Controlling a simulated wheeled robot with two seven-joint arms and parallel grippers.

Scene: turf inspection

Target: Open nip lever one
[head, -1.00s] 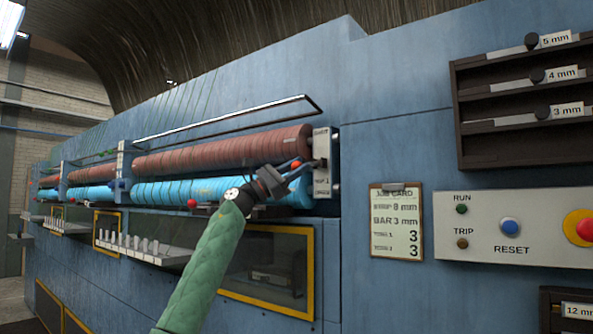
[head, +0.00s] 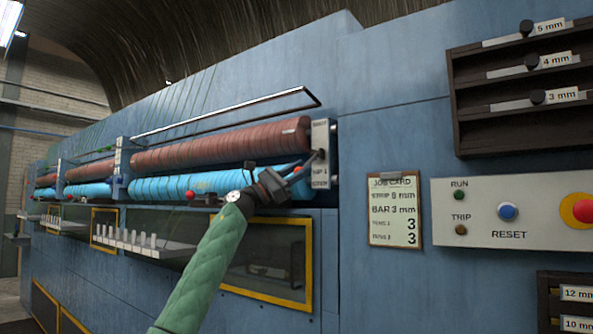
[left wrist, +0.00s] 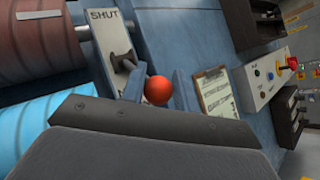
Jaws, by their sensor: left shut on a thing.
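Nip lever one is at the right end of the near rollers, on a pale plate (head: 320,154) marked NIP 1. The plate's upper end reads SHUT in the left wrist view (left wrist: 101,18). The lever has a red ball knob (head: 297,168), which also shows in the left wrist view (left wrist: 158,90). My left gripper (head: 291,179) is shut on the lever at its knob, with a finger on either side. The lever points out from the plate, leaning below the SHUT end. My gripper body hides part of the lever. My right gripper is out of view.
Brown rollers (head: 220,148) lie above blue rollers (head: 200,185) left of the lever. A job card (head: 395,210), a RUN/TRIP/RESET panel (head: 520,213) and a dark rack (head: 520,90) are to the right. A yellow-framed window (head: 262,258) is below.

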